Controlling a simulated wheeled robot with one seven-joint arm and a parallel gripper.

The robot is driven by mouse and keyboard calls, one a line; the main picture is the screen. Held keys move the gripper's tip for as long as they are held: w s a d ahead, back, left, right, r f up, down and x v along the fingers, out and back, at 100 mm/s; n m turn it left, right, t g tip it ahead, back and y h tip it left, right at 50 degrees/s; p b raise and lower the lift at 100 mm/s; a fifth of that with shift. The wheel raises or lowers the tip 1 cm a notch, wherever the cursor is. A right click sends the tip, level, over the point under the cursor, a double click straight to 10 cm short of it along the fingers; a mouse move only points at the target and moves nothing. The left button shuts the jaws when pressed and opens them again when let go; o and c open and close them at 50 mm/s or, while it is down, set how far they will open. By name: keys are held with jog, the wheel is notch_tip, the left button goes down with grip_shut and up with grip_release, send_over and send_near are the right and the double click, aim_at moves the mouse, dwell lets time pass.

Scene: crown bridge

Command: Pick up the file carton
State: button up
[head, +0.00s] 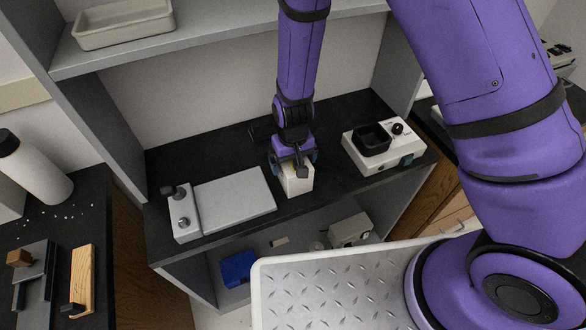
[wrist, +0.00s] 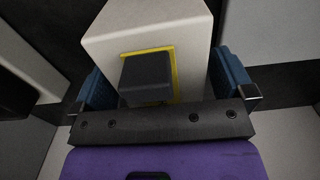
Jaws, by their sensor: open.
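A small white box, which looks like the file carton (head: 297,182), stands upright on the black countertop. My gripper (head: 294,164) is right above it and hides its top and back in the head view. In the wrist view the white carton (wrist: 185,30) fills the middle, with a yellow-edged patch behind a dark block. The blue fingers of my gripper (wrist: 162,85) are open, one on each side of the carton. I cannot tell whether either finger touches it.
A flat pale device with knobs (head: 232,199) lies left of the carton. A white device with a black block (head: 400,160) stands to the right. An upper shelf (head: 220,45) holds a beige tray (head: 122,28). A lower shelf holds a blue container (head: 238,268).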

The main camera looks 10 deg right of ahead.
jog(key=c, duration=1)
jog(key=shift+r, duration=0.15)
